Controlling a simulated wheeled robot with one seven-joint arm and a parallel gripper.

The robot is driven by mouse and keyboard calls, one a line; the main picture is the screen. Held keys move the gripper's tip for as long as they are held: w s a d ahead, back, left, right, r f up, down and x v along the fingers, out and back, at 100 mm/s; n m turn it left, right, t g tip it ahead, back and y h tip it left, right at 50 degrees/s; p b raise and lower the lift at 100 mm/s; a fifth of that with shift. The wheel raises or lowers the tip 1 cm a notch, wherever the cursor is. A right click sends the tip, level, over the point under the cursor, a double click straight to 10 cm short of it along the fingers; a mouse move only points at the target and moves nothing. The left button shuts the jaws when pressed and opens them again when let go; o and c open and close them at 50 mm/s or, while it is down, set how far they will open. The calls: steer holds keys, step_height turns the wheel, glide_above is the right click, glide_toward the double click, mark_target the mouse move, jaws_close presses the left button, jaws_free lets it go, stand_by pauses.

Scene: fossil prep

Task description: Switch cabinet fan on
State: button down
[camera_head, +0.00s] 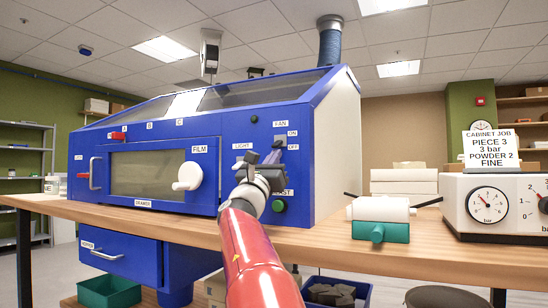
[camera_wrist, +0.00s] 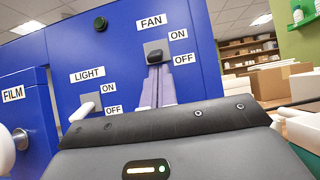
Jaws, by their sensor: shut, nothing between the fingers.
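The blue cabinet (camera_head: 330,115) stands on the wooden bench. Its fan switch (camera_head: 279,138) is at the right of the front panel, with ON above and OFF below. In the wrist view, the fan switch (camera_wrist: 154,50) has a grey plate and a dark lever whose knob sits low, about level with OFF. My gripper (camera_head: 272,155) is shut and empty. In the wrist view, its fingertips (camera_wrist: 155,70) are just below the knob; I cannot tell whether they touch it. My wrist hides the panel below.
The light switch (camera_wrist: 82,111), with a white lever, is lower left of the fan switch. A white FILM knob (camera_head: 187,177) sticks out further left. A green button (camera_head: 279,206) lies below my wrist. A white and green tool (camera_head: 380,215) and a gauge box (camera_head: 500,205) stand at right.

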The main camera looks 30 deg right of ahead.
steer(key=shift+s+a+r+g+y+p, duration=0.2)
steer(key=shift+r+g+y+p, duration=0.15)
steer(key=shift+p, duration=0.75)
steer(key=shift+r+y+p, duration=0.15)
steer(key=shift+y+p, duration=0.1)
steer(key=shift+p, duration=0.2)
steer(key=r+p, duration=0.1)
steer(key=p, duration=0.1)
steer(key=a+r+g+p, duration=0.1)
steer(key=p, duration=0.1)
steer(key=shift+s+y, duration=0.35)
steer(key=shift+y, duration=0.05)
